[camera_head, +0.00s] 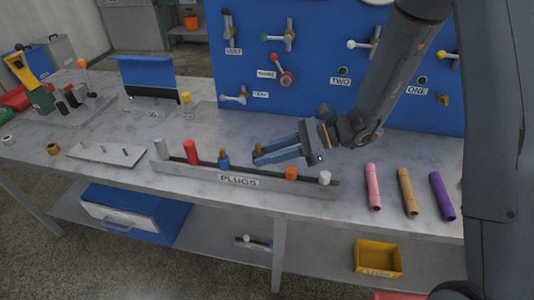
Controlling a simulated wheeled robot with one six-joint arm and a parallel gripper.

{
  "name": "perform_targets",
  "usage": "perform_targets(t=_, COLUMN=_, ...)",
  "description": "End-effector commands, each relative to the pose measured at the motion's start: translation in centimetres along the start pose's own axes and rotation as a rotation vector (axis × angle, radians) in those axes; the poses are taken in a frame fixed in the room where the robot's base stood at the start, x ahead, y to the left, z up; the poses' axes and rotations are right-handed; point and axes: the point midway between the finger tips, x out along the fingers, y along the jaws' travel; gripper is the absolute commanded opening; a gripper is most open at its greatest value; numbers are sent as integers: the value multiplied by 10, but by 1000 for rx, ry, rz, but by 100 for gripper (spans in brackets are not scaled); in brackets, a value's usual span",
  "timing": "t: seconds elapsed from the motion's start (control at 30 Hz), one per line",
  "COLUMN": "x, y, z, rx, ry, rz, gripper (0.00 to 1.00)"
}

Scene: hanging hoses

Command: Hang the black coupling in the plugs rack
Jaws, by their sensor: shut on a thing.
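The plugs rack (237,182) is a long grey rail with a PLUGS label along the front of the bench. Several fittings stand in it: grey (160,148), red (190,152), blue with a brass top (223,160), orange (291,173) and white (324,177). My gripper (262,155), with blue fingers, reaches in from the right over the rack, between the blue and orange fittings. It is shut on a small piece with a brass-coloured end (259,147), which looks like the black coupling. Its body is mostly hidden by the fingers, and I cannot tell whether it touches the rack.
Pink (373,187), orange-brown (407,191) and purple (442,196) tubes lie right of the rack. A blue panel (300,60) with valves stands behind. A metal plate (108,153) lies to the left. A yellow bin (379,258) is on the lower shelf.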

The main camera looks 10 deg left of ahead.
Motion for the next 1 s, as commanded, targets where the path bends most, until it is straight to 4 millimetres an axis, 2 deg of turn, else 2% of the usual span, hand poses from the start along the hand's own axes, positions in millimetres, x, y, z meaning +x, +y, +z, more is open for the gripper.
perform_targets(t=1.0, x=8, y=0, z=-20, rx=1, ry=0, rz=1, gripper=0)
